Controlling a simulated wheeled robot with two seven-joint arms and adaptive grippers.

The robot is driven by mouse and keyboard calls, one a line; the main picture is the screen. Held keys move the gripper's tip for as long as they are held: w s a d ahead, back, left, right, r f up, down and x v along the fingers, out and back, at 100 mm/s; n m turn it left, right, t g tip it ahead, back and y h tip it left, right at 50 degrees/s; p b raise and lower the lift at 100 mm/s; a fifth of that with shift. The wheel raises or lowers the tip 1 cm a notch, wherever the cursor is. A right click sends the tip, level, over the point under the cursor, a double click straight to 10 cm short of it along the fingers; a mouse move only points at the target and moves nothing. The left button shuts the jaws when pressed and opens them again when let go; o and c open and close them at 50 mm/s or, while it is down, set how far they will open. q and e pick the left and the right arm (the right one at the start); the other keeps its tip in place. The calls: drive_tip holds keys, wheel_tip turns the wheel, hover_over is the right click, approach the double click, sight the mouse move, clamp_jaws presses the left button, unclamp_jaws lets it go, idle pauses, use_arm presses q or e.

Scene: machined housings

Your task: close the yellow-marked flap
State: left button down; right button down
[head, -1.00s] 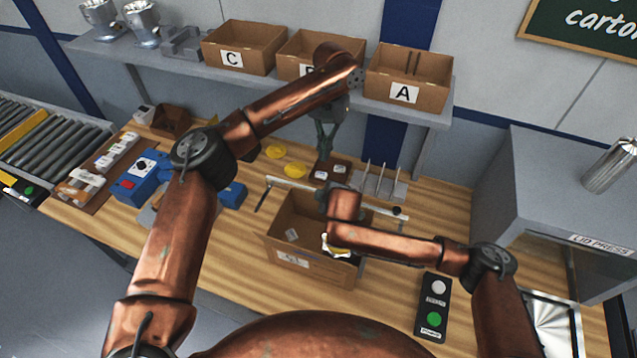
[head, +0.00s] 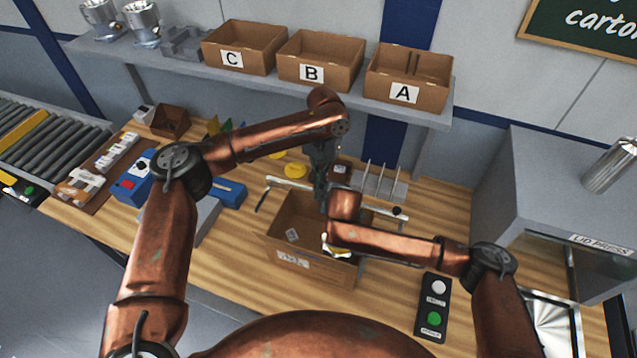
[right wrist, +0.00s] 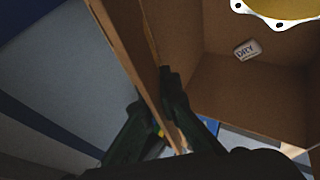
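The open brown carton (head: 315,268) stands on the wooden bench. My right gripper hides behind my right forearm in the head view. In the right wrist view its dark fingers (right wrist: 155,95) come together on both sides of an upright cardboard flap (right wrist: 120,35). A small yellow mark (right wrist: 161,132) shows between the fingers. A yellow round part with a white flange (right wrist: 275,12) and a white "DRY" packet (right wrist: 247,50) are inside the carton. My left gripper (head: 320,185) points down over the carton's far side; its fingertips are partly hidden and their opening is unclear.
A pale bar (head: 285,182) runs behind the carton. A rack with upright pins (head: 382,185) stands beyond it. A button box (head: 433,305) is to the right, and a blue device (head: 230,194) to the left. Bins A, B and C (head: 320,72) sit on the shelf.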

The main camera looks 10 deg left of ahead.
use_arm(q)
drive_tip(key=shift+s+f, duration=0.1)
drive_tip(key=shift+s+a+f+t, duration=0.1)
drive_tip(key=shift+s+f+t, duration=0.25)
drive_tip(key=shift+s, duration=0.3)
drive_tip(key=shift+f, duration=0.1)
use_arm(e)
drive_tip(key=c, duration=2.7)
unclamp_jaws()
drive_tip(key=o, duration=0.5)
drive_tip(key=shift+r, duration=0.1)
use_arm(q)
drive_tip(key=shift+w, duration=0.1)
